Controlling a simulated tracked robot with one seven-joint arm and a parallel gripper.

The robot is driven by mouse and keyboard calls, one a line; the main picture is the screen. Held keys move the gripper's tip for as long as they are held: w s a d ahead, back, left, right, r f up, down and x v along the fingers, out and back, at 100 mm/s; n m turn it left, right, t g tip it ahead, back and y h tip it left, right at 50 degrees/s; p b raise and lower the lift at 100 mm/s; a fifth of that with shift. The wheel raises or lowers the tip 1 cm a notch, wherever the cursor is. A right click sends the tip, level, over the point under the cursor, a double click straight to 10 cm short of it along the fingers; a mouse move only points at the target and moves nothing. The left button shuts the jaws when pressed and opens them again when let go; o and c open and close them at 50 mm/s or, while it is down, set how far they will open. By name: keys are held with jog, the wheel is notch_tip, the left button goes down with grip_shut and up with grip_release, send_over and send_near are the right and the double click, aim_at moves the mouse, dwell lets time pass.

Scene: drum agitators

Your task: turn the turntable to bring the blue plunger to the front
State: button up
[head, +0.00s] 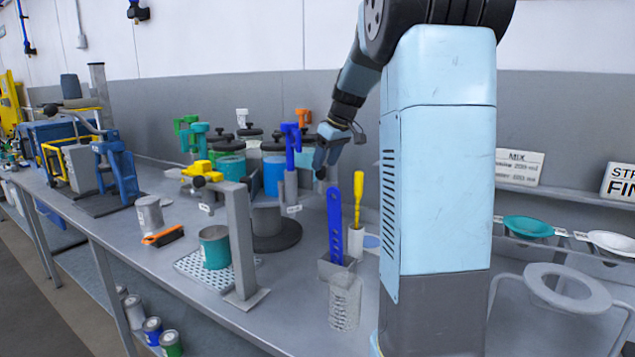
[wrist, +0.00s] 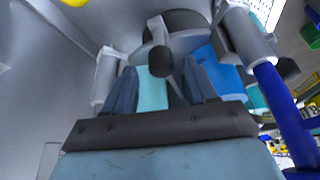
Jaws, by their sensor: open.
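The turntable (head: 277,241) shows as a dark round base, with several coloured canisters and plungers grouped above it. The blue plunger (head: 291,143) stands upright at the near right side of the group, beside a blue canister (head: 273,175). My gripper (head: 331,150) is just right of the blue plunger, pointing down. In the wrist view the jaws (wrist: 161,75) are apart, with a dark knob on a rod (wrist: 160,62) showing between them. Teal and blue canisters lie behind the fingers. A blue post (wrist: 283,115), apparently the blue plunger, is outside the jaws at right. Contact cannot be told.
A grey stand with a yellow clamp (head: 238,235) rises in front, next to a teal can (head: 214,246) on a perforated plate. A brush (head: 163,236) lies at left.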

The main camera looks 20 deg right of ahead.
aim_at(317, 181)
jog(key=x, duration=0.8)
jog(key=shift+r, duration=0.1)
grip_shut()
dwell(0.4)
jog(key=shift+a, duration=0.15)
